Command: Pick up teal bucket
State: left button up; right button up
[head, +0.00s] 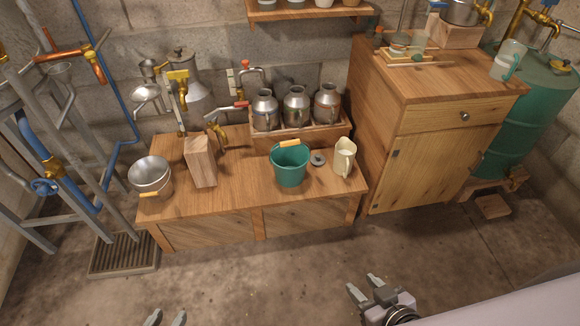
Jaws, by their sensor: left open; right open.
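The teal bucket (289,168) stands upright on the low wooden bench (240,205), right of the middle. Its handle has an orange-tan grip (289,143) that lies at the far rim. My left gripper (166,318) shows only as two fingertips at the bottom edge, apart from each other. My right gripper (365,286) is at the bottom, right of centre, with its fingers apart and nothing between them. Both grippers are well in front of the bench and away from the bucket.
A cream jug (344,157) and a small grey disc (318,159) sit right of the bucket. Metal cans (296,108) stand behind it in a crate. A cabinet (430,158) rises right. The floor in front is clear.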

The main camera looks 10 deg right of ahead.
aim_at(289, 158)
jog(key=i+u, duration=0.1)
jog(key=i, duration=1.5)
